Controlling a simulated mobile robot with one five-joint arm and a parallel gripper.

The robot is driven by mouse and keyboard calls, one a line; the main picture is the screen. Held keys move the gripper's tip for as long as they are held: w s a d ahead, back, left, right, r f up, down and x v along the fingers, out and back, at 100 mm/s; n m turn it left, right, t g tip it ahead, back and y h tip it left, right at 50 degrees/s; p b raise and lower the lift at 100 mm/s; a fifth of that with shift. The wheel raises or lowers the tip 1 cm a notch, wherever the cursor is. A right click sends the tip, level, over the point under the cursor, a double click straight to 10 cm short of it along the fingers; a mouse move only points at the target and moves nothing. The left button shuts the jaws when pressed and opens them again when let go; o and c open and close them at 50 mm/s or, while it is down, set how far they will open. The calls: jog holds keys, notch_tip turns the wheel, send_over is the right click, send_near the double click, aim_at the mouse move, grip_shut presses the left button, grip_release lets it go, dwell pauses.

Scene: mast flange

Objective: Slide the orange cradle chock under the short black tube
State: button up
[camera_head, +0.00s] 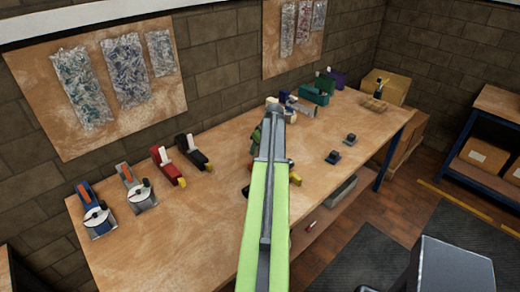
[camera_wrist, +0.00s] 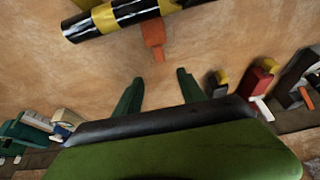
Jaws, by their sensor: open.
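The short black tube (camera_wrist: 104,20) has yellow bands and a shiny banded stretch, and lies across the top of the wrist view. The orange cradle chock (camera_wrist: 153,36) lies on the wood beside the tube, its wide end close against or partly beneath it. I cannot tell if they touch. Its narrow end points toward my gripper (camera_wrist: 160,76). The dark green fingers are apart and empty, just short of the chock's narrow end. In the head view my arm hides most of the tube; a yellow part (camera_head: 295,180) shows to the right of my arm.
The wooden workbench (camera_head: 190,225) holds red (camera_head: 168,166) and black (camera_head: 193,152) tools at the back left, with blue (camera_head: 96,210) and grey (camera_head: 137,188) ones farther left. Two small dark blocks (camera_head: 333,157) (camera_head: 350,139) stand right of my arm.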

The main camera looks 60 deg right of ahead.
aim_at(251, 164)
jog(key=b+x, duration=1.3)
jog(key=x, duration=0.2)
jog(key=shift+f, duration=0.15)
grip_shut()
